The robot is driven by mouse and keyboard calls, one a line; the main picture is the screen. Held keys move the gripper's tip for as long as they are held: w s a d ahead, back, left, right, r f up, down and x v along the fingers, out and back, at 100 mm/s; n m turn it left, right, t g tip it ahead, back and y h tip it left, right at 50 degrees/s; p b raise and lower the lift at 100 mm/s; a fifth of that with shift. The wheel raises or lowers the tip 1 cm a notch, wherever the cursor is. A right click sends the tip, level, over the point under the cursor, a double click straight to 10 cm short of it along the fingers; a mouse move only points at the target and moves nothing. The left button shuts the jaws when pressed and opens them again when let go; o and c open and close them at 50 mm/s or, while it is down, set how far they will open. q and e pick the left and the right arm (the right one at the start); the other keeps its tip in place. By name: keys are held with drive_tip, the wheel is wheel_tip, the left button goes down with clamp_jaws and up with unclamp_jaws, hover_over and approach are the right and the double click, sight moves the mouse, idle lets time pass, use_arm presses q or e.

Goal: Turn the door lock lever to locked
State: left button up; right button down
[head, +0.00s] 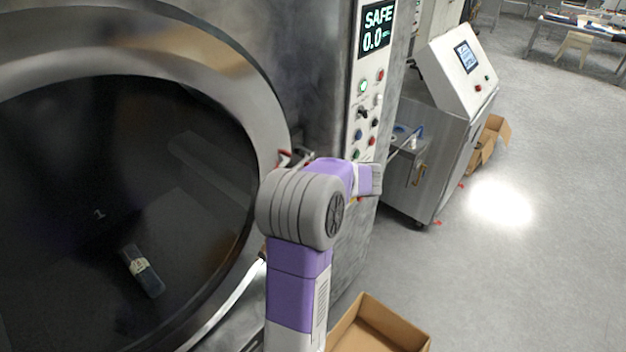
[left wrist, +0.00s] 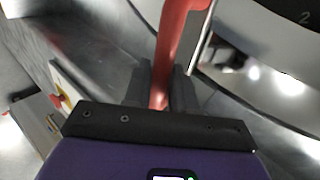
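The red door lock lever (left wrist: 175,45) runs down between the two dark fingers of my left gripper (left wrist: 163,88) in the left wrist view. The fingers lie close on both sides of it and appear shut on it. In the head view only a small red piece of the lever (head: 285,158) shows at the right rim of the round door (head: 262,100). My purple and grey arm covers the area beside it, and the left gripper's fingers are hidden there. My right gripper is in neither view.
The washer's control panel (head: 367,110) with a "SAFE 0.0" display (head: 377,30) is right of the door. An open cardboard box (head: 415,335) stands on the floor below. Another machine (head: 440,150) stands to the right. A bottle (head: 142,270) shows in the door glass.

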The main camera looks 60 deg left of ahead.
use_arm(q)
drive_tip(key=shift+o, duration=1.3)
drive_tip(key=v, duration=0.7)
drive_tip(key=shift+d+r, duration=0.25)
drive_tip(key=shift+w, duration=0.1)
